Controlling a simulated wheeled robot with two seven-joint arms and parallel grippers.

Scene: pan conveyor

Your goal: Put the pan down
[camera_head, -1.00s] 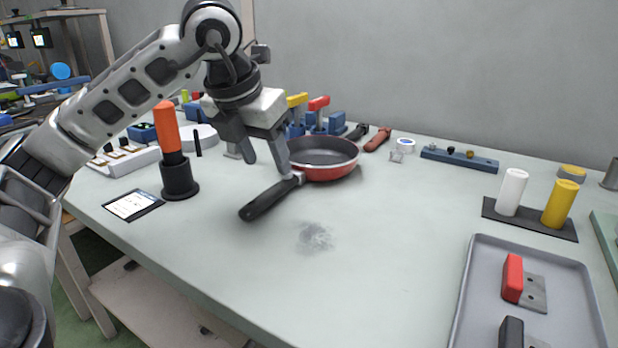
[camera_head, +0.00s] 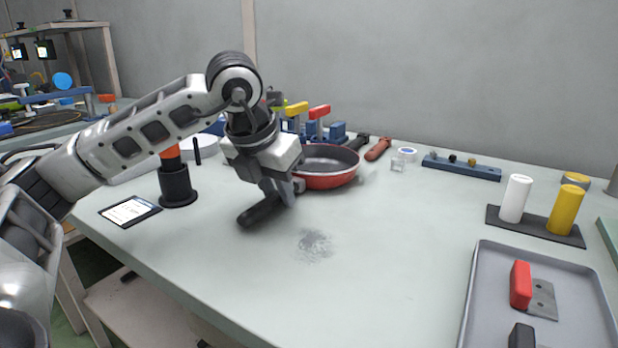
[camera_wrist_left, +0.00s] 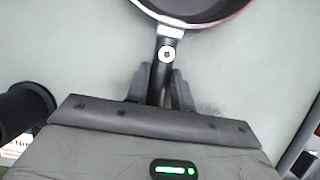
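The red pan (camera_head: 327,181) with a dark inside sits on the table, its black handle (camera_head: 259,212) pointing toward the front left. My left gripper (camera_head: 284,193) is low over the handle near the pan's body. In the left wrist view, its two fingers (camera_wrist_left: 162,88) stand close on either side of the handle (camera_wrist_left: 165,73) and appear shut on it. The pan body (camera_wrist_left: 195,12) is cut off at the top of that view. My right gripper is not in view.
A grey tray (camera_head: 483,262) with red and black blocks is at the front right. White (camera_head: 516,198) and yellow (camera_head: 565,210) cylinders stand behind it. A black holder (camera_head: 177,186) and a tablet (camera_head: 130,211) are left of the handle. The table's middle front is clear except for a grey smudge (camera_head: 313,243).

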